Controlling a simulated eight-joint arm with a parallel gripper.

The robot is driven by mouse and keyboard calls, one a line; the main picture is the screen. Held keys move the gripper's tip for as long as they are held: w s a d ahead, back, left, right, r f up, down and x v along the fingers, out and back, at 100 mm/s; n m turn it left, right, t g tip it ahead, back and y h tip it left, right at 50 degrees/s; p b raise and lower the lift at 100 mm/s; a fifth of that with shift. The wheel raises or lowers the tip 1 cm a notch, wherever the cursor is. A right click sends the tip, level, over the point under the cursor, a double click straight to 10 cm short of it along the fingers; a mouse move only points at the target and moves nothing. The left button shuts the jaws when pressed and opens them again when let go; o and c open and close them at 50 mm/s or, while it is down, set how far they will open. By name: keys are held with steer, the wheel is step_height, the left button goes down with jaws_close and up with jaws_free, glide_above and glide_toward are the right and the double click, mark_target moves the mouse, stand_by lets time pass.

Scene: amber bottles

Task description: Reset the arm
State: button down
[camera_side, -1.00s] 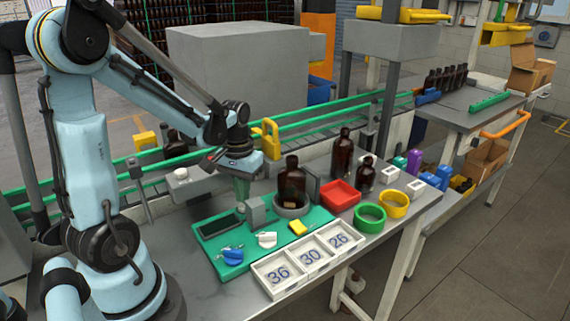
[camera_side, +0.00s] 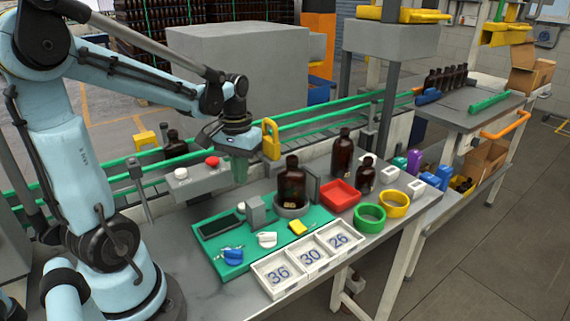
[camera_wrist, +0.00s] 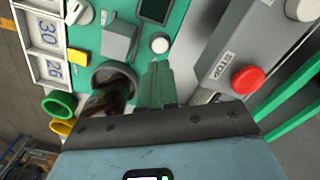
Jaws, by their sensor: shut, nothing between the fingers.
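My gripper (camera_side: 239,170) is raised above the back of the green board (camera_side: 212,246), to the left of the large amber bottle, and touches nothing that I can see. Its green fingers are together and empty; they also show in the wrist view (camera_wrist: 158,80). The large amber bottle (camera_side: 291,188) stands upright in a grey round holder (camera_side: 292,211) on the board. In the wrist view the bottle (camera_wrist: 110,100) is partly hidden behind my gripper.
A control box with a red stop button (camera_side: 212,161) stands behind the board; the button also shows in the wrist view (camera_wrist: 248,80). A white numbered tray (camera_side: 284,281), a red tray (camera_side: 338,195), a green ring (camera_side: 369,217) and a yellow ring (camera_side: 395,203) lie nearby.

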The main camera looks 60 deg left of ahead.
steer(key=d+r+m+t, duration=0.3)
steer(key=d+m+t, duration=0.3)
steer(key=d, duration=0.8)
steer(key=shift+w+d+r+t, duration=0.2)
steer(key=shift+w+t, duration=0.05)
steer(key=shift+t, duration=0.35)
